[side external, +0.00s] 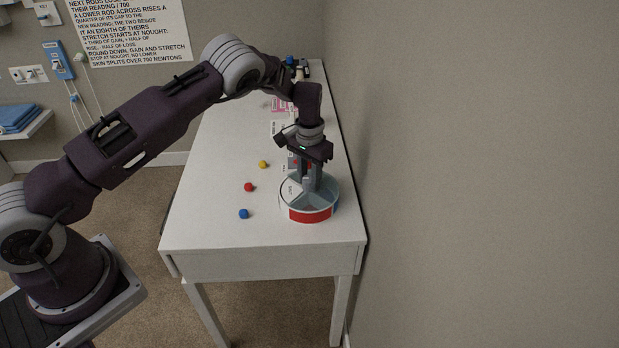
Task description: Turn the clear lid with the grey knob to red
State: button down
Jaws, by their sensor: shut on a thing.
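A round box (333,207) stands near the front right of the white table, with a red patch on its near side. Its clear lid (320,197) lets the wedge-shaped compartments show, and a white wedge shows at its left. My gripper (308,181) points straight down over the middle of the lid and is shut on the grey knob. The fingers hide most of the knob. A bit of red shows behind the fingers; I cannot tell what it belongs to.
A yellow ball (263,164), a red ball (249,187) and a blue ball (243,213) lie on the white table (215,205) left of the box. Pink and white cards (281,105) and small items are farther back. A wall stands close on the right.

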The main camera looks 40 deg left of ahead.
dwell(0.5)
jog(key=n, duration=0.8)
jog(key=shift+a+n, duration=0.1)
jog(key=shift+n, duration=0.2)
jog(key=n, duration=0.4)
jog(key=shift+s+n, duration=0.1)
jog(key=shift+n, duration=2.4)
jog(key=c, duration=1.1)
grip_release()
jog(key=shift+o, duration=0.2)
